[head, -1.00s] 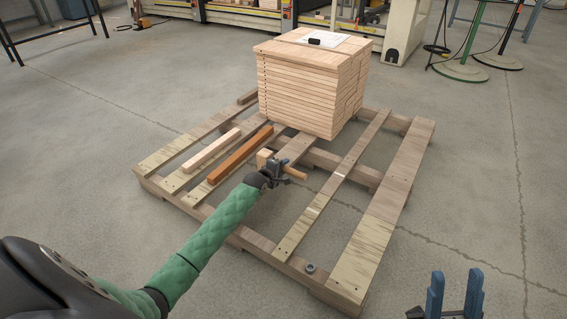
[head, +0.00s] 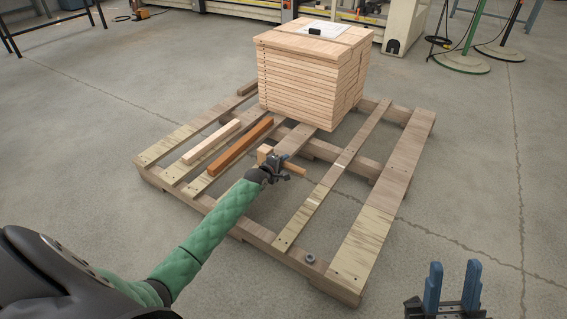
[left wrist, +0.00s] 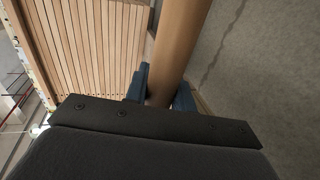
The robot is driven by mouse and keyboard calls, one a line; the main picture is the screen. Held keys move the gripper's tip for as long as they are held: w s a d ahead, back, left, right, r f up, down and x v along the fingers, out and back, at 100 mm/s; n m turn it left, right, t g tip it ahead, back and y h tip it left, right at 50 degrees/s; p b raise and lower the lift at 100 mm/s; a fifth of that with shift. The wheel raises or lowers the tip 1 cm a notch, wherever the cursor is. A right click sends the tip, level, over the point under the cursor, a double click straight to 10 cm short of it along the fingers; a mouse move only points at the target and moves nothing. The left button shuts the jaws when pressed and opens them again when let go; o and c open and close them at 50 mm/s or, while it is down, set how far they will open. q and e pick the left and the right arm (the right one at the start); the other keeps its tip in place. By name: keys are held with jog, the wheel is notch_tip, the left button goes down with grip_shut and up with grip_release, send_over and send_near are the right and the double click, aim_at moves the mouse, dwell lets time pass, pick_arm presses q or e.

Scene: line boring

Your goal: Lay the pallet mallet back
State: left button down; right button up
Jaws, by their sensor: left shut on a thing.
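The pallet mallet has a light wooden head (head: 264,153) and a round wooden handle (head: 296,169). My left gripper (head: 274,164) is shut on the handle, close to the head. The mallet is over the middle slats of the pallet (head: 395,185), in front of the plank stack; I cannot tell whether it touches them. In the left wrist view the handle (left wrist: 182,40) runs up from between the blue fingers, and the mallet's head is hidden. My right gripper (head: 453,288) is open and empty at the lower right, off the pallet.
A strapped plank stack (head: 308,85) with a paper sheet (head: 313,30) on top stands at the pallet's back. A pale bar (head: 211,142) and an orange-brown bar (head: 240,145) lie left of the mallet. A small metal ring (head: 310,258) lies on the front board.

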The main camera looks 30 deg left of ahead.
pick_arm(q)
jog(key=shift+r, duration=0.1)
jog(key=shift+p, duration=0.55)
dwell(0.4)
jog(key=shift+f, duration=0.6)
grip_release()
dwell(0.4)
dwell(0.3)
